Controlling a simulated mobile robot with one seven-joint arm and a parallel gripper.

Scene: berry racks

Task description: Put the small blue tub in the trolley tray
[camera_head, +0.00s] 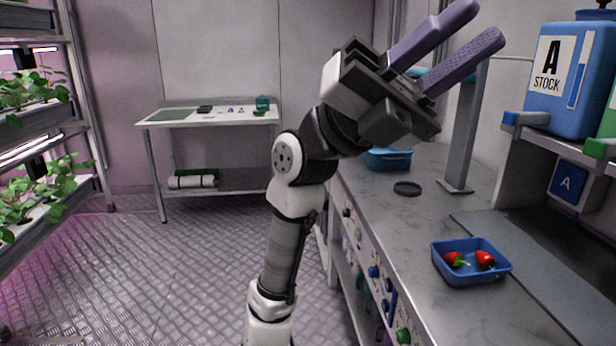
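A small blue tub (443,267) holding two red strawberries stands on the grey counter at the lower right. A second blue container (390,160) stands farther back on the counter, partly hidden behind my arm. My gripper (478,25) is raised high at the upper right, its two purple fingers apart with nothing between them. It is well above the counter and away from both blue containers. I cannot make out a trolley tray in this view.
The grey counter (440,215) carries a black ring (408,188) and a grey upright post (465,130). A blue "A STOCK" container (562,105) sits on a shelf at right. Plant racks (40,120) stand left; a white table (215,115) stands at the back. The floor between is clear.

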